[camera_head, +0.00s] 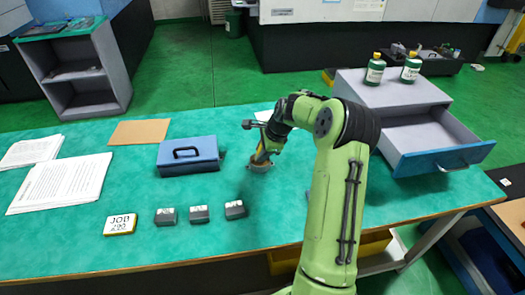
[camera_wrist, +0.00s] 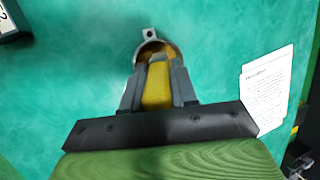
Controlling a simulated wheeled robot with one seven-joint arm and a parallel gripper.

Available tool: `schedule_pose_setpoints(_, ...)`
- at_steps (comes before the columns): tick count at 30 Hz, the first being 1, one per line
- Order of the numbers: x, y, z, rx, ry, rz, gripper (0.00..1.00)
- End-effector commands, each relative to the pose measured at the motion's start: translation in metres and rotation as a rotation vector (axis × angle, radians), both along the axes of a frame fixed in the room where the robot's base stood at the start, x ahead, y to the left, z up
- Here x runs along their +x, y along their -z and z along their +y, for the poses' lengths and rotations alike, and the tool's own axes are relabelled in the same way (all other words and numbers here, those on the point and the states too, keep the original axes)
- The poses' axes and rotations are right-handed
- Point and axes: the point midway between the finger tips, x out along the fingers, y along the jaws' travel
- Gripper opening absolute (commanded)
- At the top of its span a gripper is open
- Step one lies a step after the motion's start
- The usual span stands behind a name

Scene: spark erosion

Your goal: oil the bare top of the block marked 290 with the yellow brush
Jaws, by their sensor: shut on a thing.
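My gripper (camera_head: 262,150) is shut on the yellow brush, whose yellow handle (camera_wrist: 157,88) shows between the fingers in the wrist view. The brush points down into a small round cup (camera_head: 260,166) with a grey metal rim (camera_wrist: 153,46). The bristles are hidden in the cup. Three dark grey blocks with pale labelled faces stand in a row at the front: a left one (camera_head: 166,217), a middle one (camera_head: 199,215) and a right one (camera_head: 235,210). Their numbers are too small to read. Left of them lies a yellow-edged card (camera_head: 120,225) reading JOB and apparently 290.
A blue case (camera_head: 188,156) stands left of the cup. A grey cabinet (camera_head: 395,95) with an open drawer (camera_head: 440,152) and two green bottles (camera_head: 375,70) is at the right. Papers (camera_head: 62,184) lie left. The green bench between cup and blocks is clear.

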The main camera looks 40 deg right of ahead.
Motion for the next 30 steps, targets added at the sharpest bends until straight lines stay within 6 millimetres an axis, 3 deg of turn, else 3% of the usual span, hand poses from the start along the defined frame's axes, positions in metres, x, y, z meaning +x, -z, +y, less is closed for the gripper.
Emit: schedule_pose_setpoints(30,-0.0001,0.0065,0.0000,0.000,0.000,0.001,0.00)
